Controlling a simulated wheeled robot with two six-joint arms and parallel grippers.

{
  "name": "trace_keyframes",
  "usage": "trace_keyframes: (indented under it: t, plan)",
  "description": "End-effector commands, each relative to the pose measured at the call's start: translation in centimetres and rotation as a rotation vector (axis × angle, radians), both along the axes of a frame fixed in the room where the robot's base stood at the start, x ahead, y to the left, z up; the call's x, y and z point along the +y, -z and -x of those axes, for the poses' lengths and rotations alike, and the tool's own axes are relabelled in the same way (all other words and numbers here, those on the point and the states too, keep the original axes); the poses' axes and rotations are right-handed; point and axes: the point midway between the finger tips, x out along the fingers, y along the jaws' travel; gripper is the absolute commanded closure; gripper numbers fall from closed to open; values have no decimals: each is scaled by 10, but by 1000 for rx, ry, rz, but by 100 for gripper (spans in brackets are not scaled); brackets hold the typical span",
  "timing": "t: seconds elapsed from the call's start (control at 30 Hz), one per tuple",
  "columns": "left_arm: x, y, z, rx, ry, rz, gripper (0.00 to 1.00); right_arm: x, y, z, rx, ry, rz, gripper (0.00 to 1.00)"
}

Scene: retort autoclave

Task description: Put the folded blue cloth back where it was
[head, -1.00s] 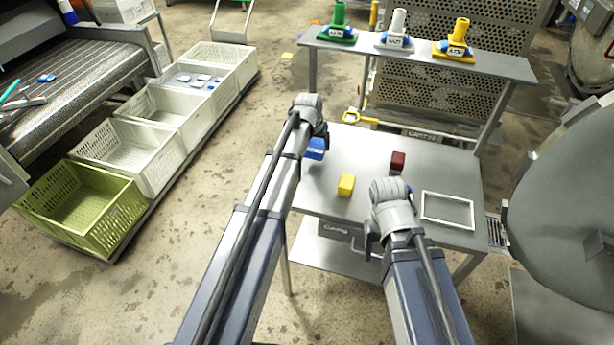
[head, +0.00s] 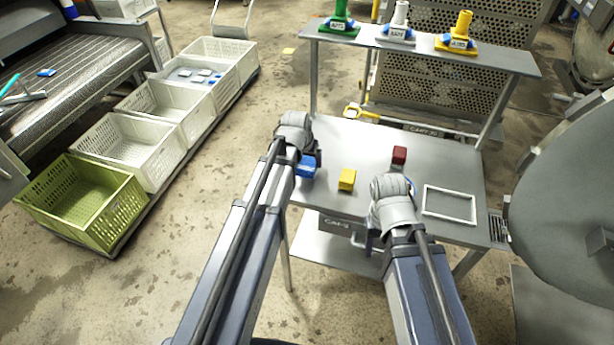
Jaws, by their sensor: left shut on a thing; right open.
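The folded blue cloth (head: 306,167) shows as a small blue block shape at the end of my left arm. My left gripper (head: 302,160) is shut on it, near the left edge of the grey table (head: 345,140). My wrist hides part of the cloth and the fingers, and I cannot tell whether the cloth touches the table. My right gripper (head: 397,185) is open over the front right of the table, beside a white rectangular frame (head: 449,205). Its fingers are mostly hidden by the wrist.
A yellow block (head: 347,179) and a dark red block (head: 399,155) stand on the table. A raised shelf (head: 420,48) behind holds green, white and yellow fixtures. A green crate (head: 82,200) and several white crates line the left. A large round metal door (head: 565,170) stands right.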

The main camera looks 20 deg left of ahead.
Motion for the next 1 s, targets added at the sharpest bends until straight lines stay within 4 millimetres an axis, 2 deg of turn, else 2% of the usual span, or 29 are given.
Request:
trace_keyframes:
  t: [0.03,0.23,0.53,0.97,1.0]
  plan:
    - [0,5,0,0,0,0,64,0,5,0,0,0,0,43]
    - [0,7,0,0,0,0,64,0,7,0,0,0,0,43]
    - [0,41,0,0,0,0,64,0,41,0,0,0,0,43]
    - [0,44,0,0,0,0,64,0,44,0,0,0,0,43]
    - [0,44,0,0,0,0,18,0,43,0,0,0,0,43]
